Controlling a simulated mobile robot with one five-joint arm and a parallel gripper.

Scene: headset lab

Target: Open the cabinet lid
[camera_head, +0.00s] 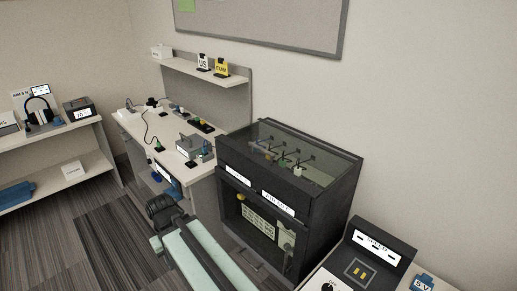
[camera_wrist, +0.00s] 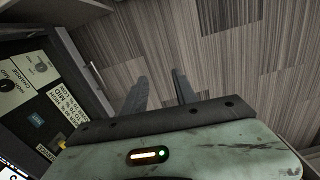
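The dark cabinet (camera_head: 316,218) stands against the wall in the head view. Its top is a dark-framed see-through lid (camera_head: 305,150), which looks closed, with several small hooked parts visible below the glass. White labels run along its upper front, above a dark front with panels inside. In the wrist view the cabinet front (camera_wrist: 22,100) is at the left, sideways, with a bar handle (camera_wrist: 97,76). My gripper (camera_wrist: 160,75) has its two fingers apart over the floor, with nothing between them. In the head view my gripper (camera_head: 160,206) is left of the cabinet and below its lid; its fingertips are unclear.
A workbench (camera_head: 140,125) with cables and small devices is behind and left of the cabinet. A shelf (camera_head: 205,70) is above it. A control box (camera_head: 372,255) stands at the lower right. Open carpet (camera_head: 100,235) lies to the left.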

